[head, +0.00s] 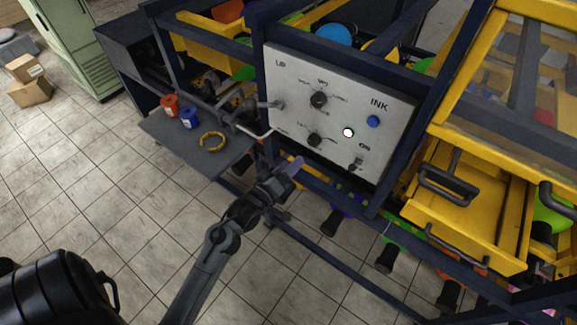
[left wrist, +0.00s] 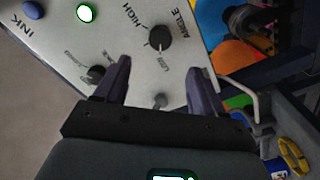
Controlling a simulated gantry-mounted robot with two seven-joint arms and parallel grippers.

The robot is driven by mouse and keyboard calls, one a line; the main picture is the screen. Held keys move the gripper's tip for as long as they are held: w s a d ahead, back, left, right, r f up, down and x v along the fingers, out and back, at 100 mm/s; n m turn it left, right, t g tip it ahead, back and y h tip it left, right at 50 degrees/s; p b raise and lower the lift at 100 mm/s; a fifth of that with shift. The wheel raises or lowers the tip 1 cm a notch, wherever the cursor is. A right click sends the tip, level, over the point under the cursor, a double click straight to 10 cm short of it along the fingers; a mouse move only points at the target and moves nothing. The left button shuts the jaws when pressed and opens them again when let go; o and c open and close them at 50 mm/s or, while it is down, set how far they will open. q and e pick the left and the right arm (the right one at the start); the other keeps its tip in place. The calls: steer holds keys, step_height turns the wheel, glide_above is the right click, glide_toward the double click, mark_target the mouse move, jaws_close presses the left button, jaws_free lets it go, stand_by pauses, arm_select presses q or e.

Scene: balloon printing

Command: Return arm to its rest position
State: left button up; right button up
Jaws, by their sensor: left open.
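My left arm comes in from the bottom of the head view, and its left gripper (head: 290,178) is in front of the lower edge of the grey control panel (head: 335,75). The gripper is open and nothing shows between its fingers. In the left wrist view the two dark fingers of the left gripper (left wrist: 157,76) stand apart in front of the panel (left wrist: 100,45), with a black knob (left wrist: 160,38) beyond them. I cannot tell whether a finger touches the panel. My right gripper is not in view.
A grey shelf (head: 170,146) beside the panel holds a red bottle (head: 170,105), a blue bottle (head: 190,119) and a yellow ring (head: 212,141). A yellow drawer (head: 460,220) is at the right. A bent metal handle (head: 255,132) sticks out near the gripper. Tiled floor (head: 120,210) is open at lower left.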

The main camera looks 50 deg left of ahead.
arm_select(q)
steer(key=s+d+r+m+g+h+p, duration=0.35)
steer(key=s+d+m+g+p, duration=0.2)
steer(key=s+d+p, duration=0.45)
steer(key=s+d+m+g, duration=0.4)
steer(key=s+m+g, duration=0.4)
steer(key=s, duration=0.5)
steer(key=shift+d+f+g+p, duration=0.35)
steer(key=shift+d+f+p, duration=0.05)
steer(key=shift+f+p, duration=0.05)
steer(key=shift+y, duration=0.25)
